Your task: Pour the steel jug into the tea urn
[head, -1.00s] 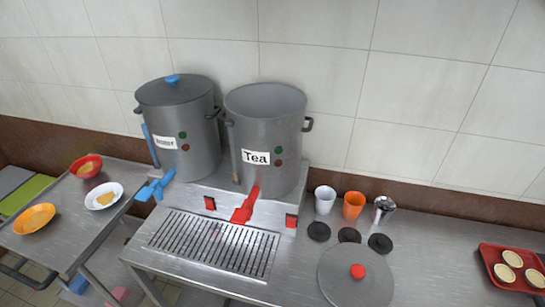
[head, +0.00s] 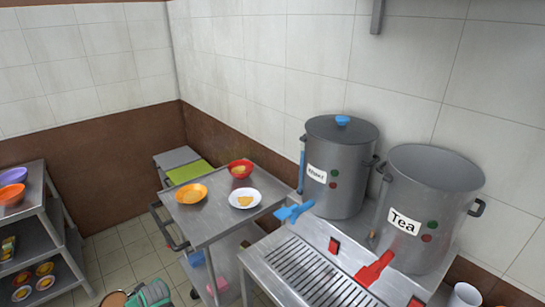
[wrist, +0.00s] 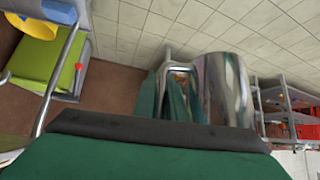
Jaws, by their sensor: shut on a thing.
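The tea urn (head: 430,205) is a grey pot labelled "Tea" at the right of the head view. Its top is open, with no lid on it, and a red tap (head: 375,268) is at its front. The shiny steel jug (wrist: 226,90) shows in the wrist view. My green-fingered gripper (wrist: 176,95) is shut on its handle. My gripper also shows at the bottom edge of the head view (head: 152,293), far left of the urn. A round brownish shape beside it there may be the jug's top. The jug's contents are not clear.
A lidded grey urn (head: 340,175) with a blue tap (head: 294,212) stands left of the tea urn. A slatted drip tray (head: 310,272) lies before them. A steel cart (head: 215,228) with bowls and a plate, and a shelf rack (head: 40,215), stand further left.

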